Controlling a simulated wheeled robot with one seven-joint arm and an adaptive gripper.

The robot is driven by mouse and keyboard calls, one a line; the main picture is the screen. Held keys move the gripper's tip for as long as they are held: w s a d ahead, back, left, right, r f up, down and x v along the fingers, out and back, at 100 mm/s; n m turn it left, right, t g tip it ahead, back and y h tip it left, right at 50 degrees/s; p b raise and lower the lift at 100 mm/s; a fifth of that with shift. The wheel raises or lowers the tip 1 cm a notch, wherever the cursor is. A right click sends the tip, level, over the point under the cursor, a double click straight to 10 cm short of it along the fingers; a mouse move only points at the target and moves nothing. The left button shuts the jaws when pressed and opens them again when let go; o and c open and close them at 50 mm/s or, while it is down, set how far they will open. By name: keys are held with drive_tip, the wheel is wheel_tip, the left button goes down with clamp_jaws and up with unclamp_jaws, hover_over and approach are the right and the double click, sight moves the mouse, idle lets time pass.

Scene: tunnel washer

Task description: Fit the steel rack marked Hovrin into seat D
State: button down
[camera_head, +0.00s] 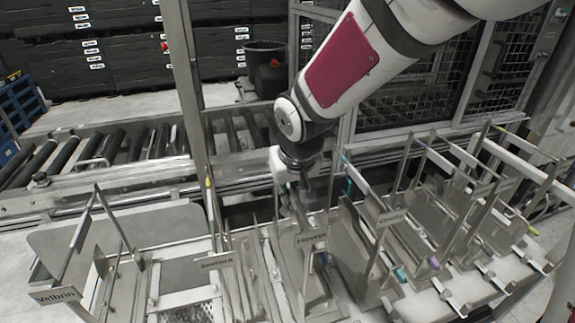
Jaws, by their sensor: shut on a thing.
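The steel rack marked Hovrin (312,239) stands in the row of racks at the middle front. Its name plate faces me, and its upper part runs up to my gripper (291,190). My gripper points down over the rack and is shut on its upper part. The fingertips are small and dark here, so the exact grip is hard to see. I cannot make out a letter marking seat D. The rack's lower end is among neighbouring metal parts, and I cannot tell whether it is seated or raised.
Racks marked Velbrin (55,297) and Jestora (216,262) stand to the left. Another labelled rack (390,216) stands close on the right, with more beyond. An upright post (187,100) rises left of my arm. A roller conveyor (120,150) and mesh fence (420,95) lie behind.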

drive_tip(key=shift+f, duration=0.15)
drive_tip(key=c, duration=1.7)
unclamp_jaws()
drive_tip(key=shift+f, duration=0.2)
drive_tip(key=v, duration=1.1)
drive_tip(key=shift+s+r, duration=0.15)
drive_tip(key=shift+r, duration=0.2)
drive_tip(key=shift+s+d+r, duration=0.15)
drive_tip(key=shift+d+r, duration=0.05)
drive_tip(key=s+d+r+m, duration=0.1)
drive_tip(key=s+d, duration=0.4)
drive_tip(key=s+d+r+m+t, duration=0.1)
drive_tip(key=s+d, duration=0.5)
drive_tip(key=s+d+r+m+h, duration=0.1)
drive_tip(key=s+d, duration=0.4)
drive_tip(key=s, duration=0.1)
drive_tip(key=shift+s+d+r, duration=0.1)
drive_tip(key=shift+d+r, duration=0.05)
drive_tip(key=shift+d, duration=0.2)
